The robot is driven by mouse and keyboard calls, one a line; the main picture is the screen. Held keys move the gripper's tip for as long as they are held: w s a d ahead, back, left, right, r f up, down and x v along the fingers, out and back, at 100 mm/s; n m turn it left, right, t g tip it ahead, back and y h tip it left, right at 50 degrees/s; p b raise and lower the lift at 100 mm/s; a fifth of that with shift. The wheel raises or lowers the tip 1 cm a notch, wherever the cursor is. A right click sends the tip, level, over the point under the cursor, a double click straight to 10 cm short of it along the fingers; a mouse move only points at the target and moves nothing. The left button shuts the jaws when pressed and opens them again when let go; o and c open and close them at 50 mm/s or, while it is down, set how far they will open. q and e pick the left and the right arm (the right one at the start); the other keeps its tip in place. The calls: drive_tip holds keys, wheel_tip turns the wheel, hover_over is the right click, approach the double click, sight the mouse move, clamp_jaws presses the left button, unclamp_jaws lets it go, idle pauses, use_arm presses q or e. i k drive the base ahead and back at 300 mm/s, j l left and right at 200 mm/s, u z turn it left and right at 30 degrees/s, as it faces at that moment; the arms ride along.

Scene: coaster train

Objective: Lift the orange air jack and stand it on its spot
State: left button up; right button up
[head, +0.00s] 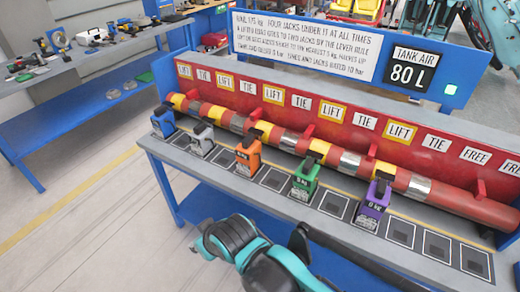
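The orange air jack (248,158) stands upright on the grey bench ledge (160,150), in the row of jacks, between the grey jack and the green jack. Its black top is at the red and yellow tube (270,132); I cannot tell whether they touch. Dark square spots show on the ledge, with bare ones just right of the orange jack (272,180) and farther right (400,233). A black and teal arm of mine (245,250) shows at the bottom, in front of the bench. Neither gripper's fingers show.
A blue jack (163,122), a grey jack (202,140), a green jack (305,181) and a purple jack (374,207) share the ledge. A red panel behind carries LIFT, TIE and FREE labels (400,132). A sign reads TANK AIR 80 L (412,68). A tool-covered table (85,75) stands left.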

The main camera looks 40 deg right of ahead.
sight(248, 153)
drive_tip(key=i+z, duration=0.15)
drive_tip(key=z, duration=0.25)
drive_tip(key=i+z, duration=0.15)
drive_tip(key=z, duration=0.25)
drive_tip(key=i+z, duration=0.15)
drive_tip(key=z, duration=0.2)
drive_tip(key=i+j+z, duration=0.1)
drive_tip(key=z, duration=0.3)
